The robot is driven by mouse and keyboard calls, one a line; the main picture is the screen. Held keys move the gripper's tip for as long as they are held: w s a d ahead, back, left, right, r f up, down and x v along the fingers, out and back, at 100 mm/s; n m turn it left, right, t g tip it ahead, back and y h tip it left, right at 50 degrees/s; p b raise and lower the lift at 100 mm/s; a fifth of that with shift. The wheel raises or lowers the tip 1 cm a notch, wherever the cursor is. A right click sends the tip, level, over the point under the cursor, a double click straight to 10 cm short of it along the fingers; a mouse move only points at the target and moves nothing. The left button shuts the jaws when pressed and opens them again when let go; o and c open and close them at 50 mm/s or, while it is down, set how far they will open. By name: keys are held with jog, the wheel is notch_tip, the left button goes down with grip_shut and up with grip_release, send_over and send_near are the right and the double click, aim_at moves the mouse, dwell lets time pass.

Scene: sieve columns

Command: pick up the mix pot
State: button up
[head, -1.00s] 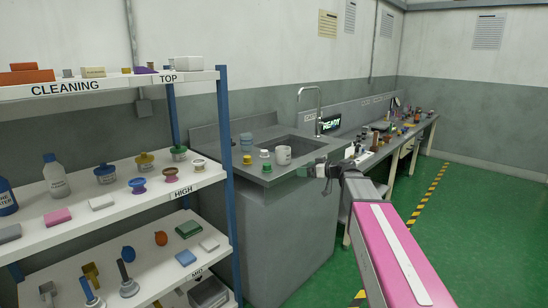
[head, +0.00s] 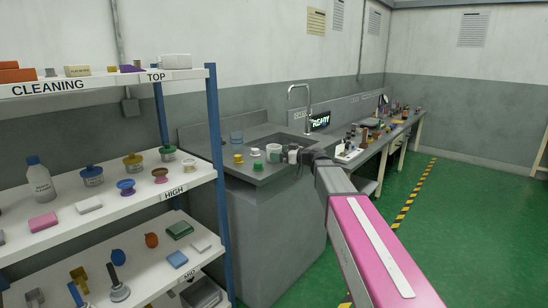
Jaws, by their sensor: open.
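A white cup-shaped pot (head: 273,153), which I take for the mix pot, stands upright on the grey sink counter beside the basin. My gripper (head: 290,155) reaches in from the right, low over the counter's front edge, and its tip is right next to the pot's right side. The jaws are open, but small and dark here. I cannot tell whether they are around the pot or just beside it, or whether they touch it. The pot's right edge is partly hidden by the gripper.
The tap (head: 300,105) rises behind. A stocked shelf rack (head: 218,170) stands at left. A cluttered workbench (head: 385,143) runs right. The green floor is clear.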

jog(key=x, duration=0.3)
jog(key=shift+w+a+f, duration=0.1)
jog(key=shift+w+a, duration=0.05)
jog(key=c, duration=1)
